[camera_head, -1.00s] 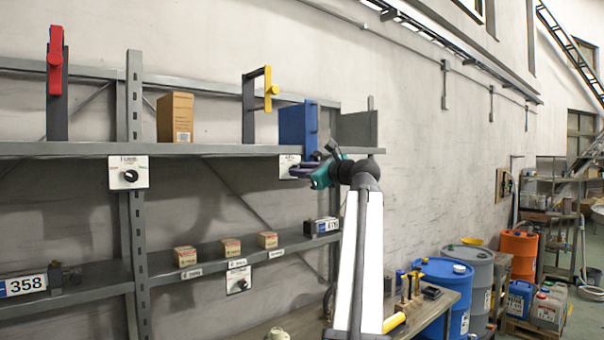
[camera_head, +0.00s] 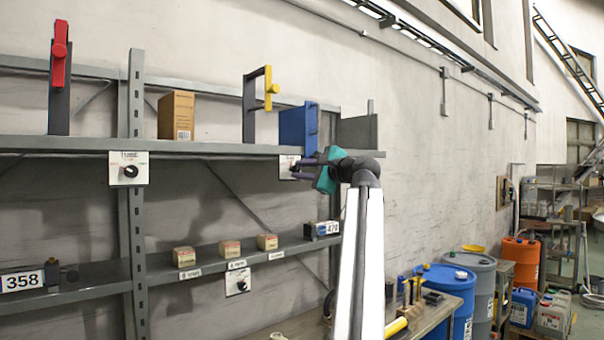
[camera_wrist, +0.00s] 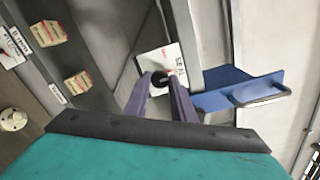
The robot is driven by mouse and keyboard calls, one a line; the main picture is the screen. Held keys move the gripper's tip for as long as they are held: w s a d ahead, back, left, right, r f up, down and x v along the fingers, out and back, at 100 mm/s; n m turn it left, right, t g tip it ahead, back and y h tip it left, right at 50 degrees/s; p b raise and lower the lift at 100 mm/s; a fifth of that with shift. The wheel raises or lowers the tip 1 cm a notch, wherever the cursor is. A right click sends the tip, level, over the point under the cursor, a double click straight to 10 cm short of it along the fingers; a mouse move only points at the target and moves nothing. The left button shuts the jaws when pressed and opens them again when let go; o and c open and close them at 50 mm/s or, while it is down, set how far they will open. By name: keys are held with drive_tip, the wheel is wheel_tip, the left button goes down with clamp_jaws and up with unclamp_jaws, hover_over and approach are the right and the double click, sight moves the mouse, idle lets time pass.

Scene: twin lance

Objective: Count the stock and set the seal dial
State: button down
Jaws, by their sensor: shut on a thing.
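My gripper (camera_head: 308,170) is at the upper right dial plate (camera_head: 288,160), just under the upper shelf. In the wrist view its purple fingers (camera_wrist: 161,82) close around the black dial knob (camera_wrist: 160,76) on the white plate (camera_wrist: 180,55), whose lettering seems to read SEAL. The knob's pointer is hidden by the fingers. Three small cartons, left (camera_head: 184,257), middle (camera_head: 229,248) and right (camera_head: 267,241), stand apart on the lower shelf behind labels. Two other dial plates show, one on the left post (camera_head: 129,169) and one under the lower shelf (camera_head: 238,281).
A blue holder with a handle (camera_wrist: 235,88) is close right of my fingers. The upper shelf (camera_head: 60,145) carries a brown box (camera_head: 176,115), a red-handled stand (camera_head: 59,80) and a yellow-handled stand (camera_head: 257,100). Number blocks sit at 358 (camera_head: 22,281) and lower right (camera_head: 322,229).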

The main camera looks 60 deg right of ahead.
idle(0.3)
drive_tip(key=c, duration=1.5)
unclamp_jaws()
drive_tip(key=shift+s, duration=0.15)
drive_tip(key=b+v, duration=0.3)
drive_tip(key=v, duration=1)
drive_tip(key=shift+s+a, duration=0.2)
drive_tip(key=shift+s, duration=0.05)
